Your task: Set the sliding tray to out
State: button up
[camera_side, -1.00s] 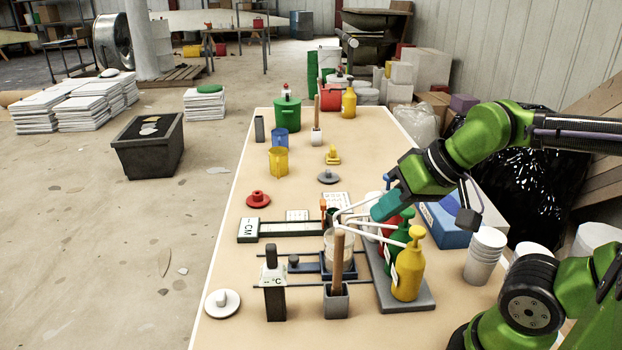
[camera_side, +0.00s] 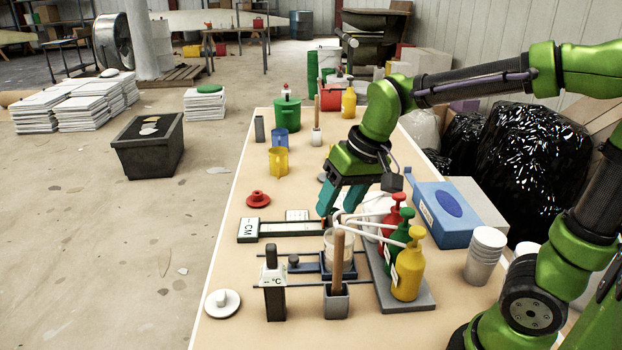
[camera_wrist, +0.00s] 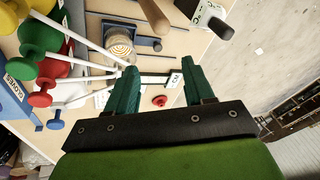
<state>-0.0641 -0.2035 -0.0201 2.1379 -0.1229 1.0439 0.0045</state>
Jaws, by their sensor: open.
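The sliding tray (camera_side: 308,268) is a low dark blue plate on two thin dark rails, with a round dark knob (camera_side: 293,260) at its left end. A clear cup (camera_side: 338,246) stands on the tray, close under the white pump spouts. In the wrist view the cup (camera_wrist: 119,44) and the knob (camera_wrist: 157,45) show beyond my fingertips. My gripper (camera_side: 331,215) points down above the bench, behind the cup and clear of the tray. Its teal fingers are apart and empty, as the wrist view also shows (camera_wrist: 160,68). Part of the tray is hidden by a brown-handled tool.
Yellow (camera_side: 407,270), green and red pump bottles stand on a grey base right of the tray. The wooden-handled tool (camera_side: 338,262) stands upright in a grey holder in front. A °C meter (camera_side: 273,285) stands front left. A CM gauge (camera_side: 249,230) lies behind the tray.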

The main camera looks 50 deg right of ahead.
aim_at(293, 257)
jog(key=shift+w+f+m+g+h, duration=0.65)
jog(key=shift+w+f+g, duration=1.1)
jog(key=shift+w, duration=4.4)
notch_tip(293, 257, down, 16)
jog(key=shift+d+f, duration=0.1)
grip_shut()
